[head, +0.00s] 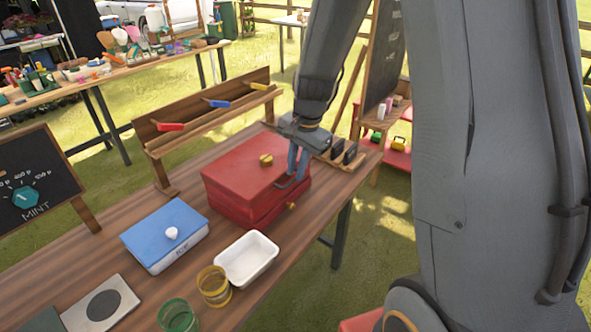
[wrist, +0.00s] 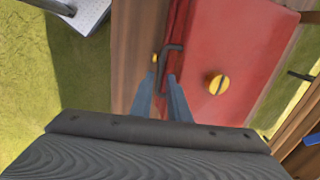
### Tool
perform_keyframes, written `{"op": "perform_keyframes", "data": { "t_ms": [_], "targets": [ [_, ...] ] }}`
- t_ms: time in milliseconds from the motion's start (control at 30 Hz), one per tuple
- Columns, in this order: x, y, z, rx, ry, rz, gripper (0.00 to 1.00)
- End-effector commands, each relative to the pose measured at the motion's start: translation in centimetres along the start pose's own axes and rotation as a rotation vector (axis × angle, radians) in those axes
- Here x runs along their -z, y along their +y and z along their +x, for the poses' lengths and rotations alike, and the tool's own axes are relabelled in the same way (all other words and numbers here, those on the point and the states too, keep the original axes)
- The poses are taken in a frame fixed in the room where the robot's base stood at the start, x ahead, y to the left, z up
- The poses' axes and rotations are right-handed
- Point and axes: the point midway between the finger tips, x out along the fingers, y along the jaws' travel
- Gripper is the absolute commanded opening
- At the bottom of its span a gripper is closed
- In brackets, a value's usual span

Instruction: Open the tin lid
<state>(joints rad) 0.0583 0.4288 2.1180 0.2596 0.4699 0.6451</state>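A red box-shaped tin (head: 240,173) stands on the wooden table, with a yellow knob (head: 266,159) on its flat red lid. Its lid looks level; I cannot tell whether it is slightly ajar. A small yellow knob (head: 291,205) shows low on its right side. My gripper (head: 290,181) is over the tin's right edge, pointing down. In the wrist view its two blue-grey fingers (wrist: 163,85) are apart with a gap between them. A dark bent handle (wrist: 172,48) lies at the lid's edge just beyond the fingertips. I cannot tell whether they touch it.
A blue box (head: 165,235) with a white knob, a white tray (head: 247,259), an amber jar (head: 214,286) and a green jar (head: 178,316) stand nearer on the table. A wooden rack (head: 205,122) with coloured clips is behind. Dark blocks (head: 343,152) are right.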

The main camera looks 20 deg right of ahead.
Motion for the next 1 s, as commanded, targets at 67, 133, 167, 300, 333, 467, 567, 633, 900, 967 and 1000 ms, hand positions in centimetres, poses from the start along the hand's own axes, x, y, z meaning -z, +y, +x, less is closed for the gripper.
{"op": "perform_keyframes", "data": {
  "t_ms": [67,133,167,300,333,467,567,633,900,967,1000],
  "targets": [
    [-0.06,0.02,0.65,-0.001,-0.001,0.001,0.15],
    [-0.05,0.01,0.98,-0.001,-0.001,0.0,0.15],
    [-0.04,0.0,1.08,0.0,0.0,0.0,0.15],
    [-0.02,-0.01,1.29,0.0,0.001,-0.001,0.15],
    [-0.02,-0.01,1.3,0.0,0.001,-0.001,0.15],
    [-0.03,0.0,1.28,0.0,0.001,-0.001,0.15],
    [-0.03,0.01,1.28,0.0,0.001,-0.001,0.0],
    [-0.03,0.01,1.27,0.0,0.001,-0.001,0.0],
    [-0.03,0.04,1.26,0.0,0.0,-0.001,0.0],
    [-0.03,0.05,1.26,-0.001,0.0,-0.001,0.0],
    [-0.03,0.05,1.26,-0.001,0.0,-0.001,0.0]
  ]
}}
